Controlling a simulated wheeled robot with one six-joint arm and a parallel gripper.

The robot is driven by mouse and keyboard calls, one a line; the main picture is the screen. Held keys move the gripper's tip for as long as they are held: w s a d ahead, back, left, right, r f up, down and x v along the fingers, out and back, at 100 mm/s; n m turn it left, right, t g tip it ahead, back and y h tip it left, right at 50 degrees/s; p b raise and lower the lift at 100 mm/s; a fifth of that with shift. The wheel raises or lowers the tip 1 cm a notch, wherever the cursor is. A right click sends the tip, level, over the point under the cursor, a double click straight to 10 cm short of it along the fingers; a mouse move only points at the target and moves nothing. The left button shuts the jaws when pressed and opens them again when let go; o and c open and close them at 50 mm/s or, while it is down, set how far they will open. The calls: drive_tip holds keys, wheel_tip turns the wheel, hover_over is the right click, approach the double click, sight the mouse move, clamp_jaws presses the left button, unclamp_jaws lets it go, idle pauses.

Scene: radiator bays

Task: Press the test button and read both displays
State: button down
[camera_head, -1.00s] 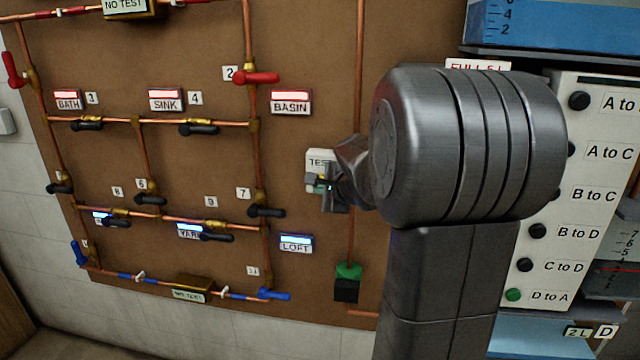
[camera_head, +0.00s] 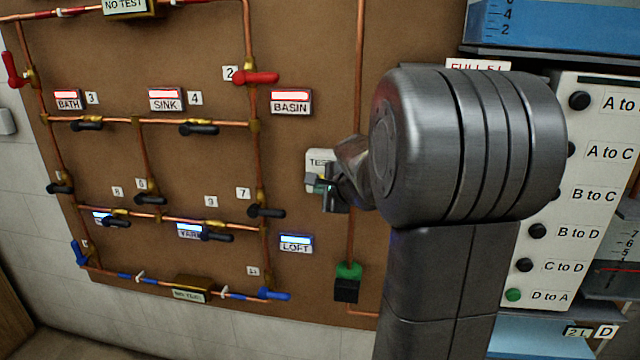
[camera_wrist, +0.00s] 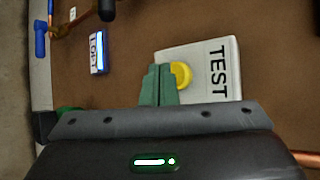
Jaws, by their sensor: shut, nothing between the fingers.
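The white TEST box (camera_head: 316,160) is on the brown board, left of my arm; in the wrist view its TEST label shows beside a round yellow button (camera_wrist: 181,74). My gripper (camera_head: 320,184) is shut and empty at the box. In the wrist view its greenish fingertips (camera_wrist: 158,84) overlap the button's left edge; I cannot tell whether they touch it. The head view hides the button. The upper display (camera_head: 125,5) reads NO TEST and is cut by the top edge. The lower display (camera_head: 188,296) has small, blurred text, seemingly NO TEST.
Copper pipes with black, red and blue valve handles cover the board. Red-lit BASIN (camera_head: 291,102) and blue-lit LOFT (camera_head: 295,243) labels sit left of my gripper. A green-and-black fitting (camera_head: 347,282) is below it. A panel of transfer buttons (camera_head: 560,190) stands right, partly behind my arm.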

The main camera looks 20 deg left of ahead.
drive_tip(key=shift+w, duration=0.1)
idle(0.4)
drive_tip(key=shift+w+a, duration=0.1)
drive_tip(key=shift+w, duration=0.25)
drive_tip(key=shift+w+a, duration=0.1)
drive_tip(key=shift+w, duration=0.35)
idle(0.7)
drive_tip(key=shift+s, duration=0.15)
drive_tip(key=shift+s+d, duration=0.2)
drive_tip(key=shift+s, duration=0.55)
drive_tip(key=shift+s+d, duration=0.2)
drive_tip(key=shift+s, duration=0.6)
drive_tip(key=shift+s+d, duration=0.2)
drive_tip(key=shift+s, duration=0.65)
drive_tip(key=shift+s+d, duration=0.2)
drive_tip(key=shift+s, duration=0.6)
drive_tip(key=shift+w, duration=0.1)
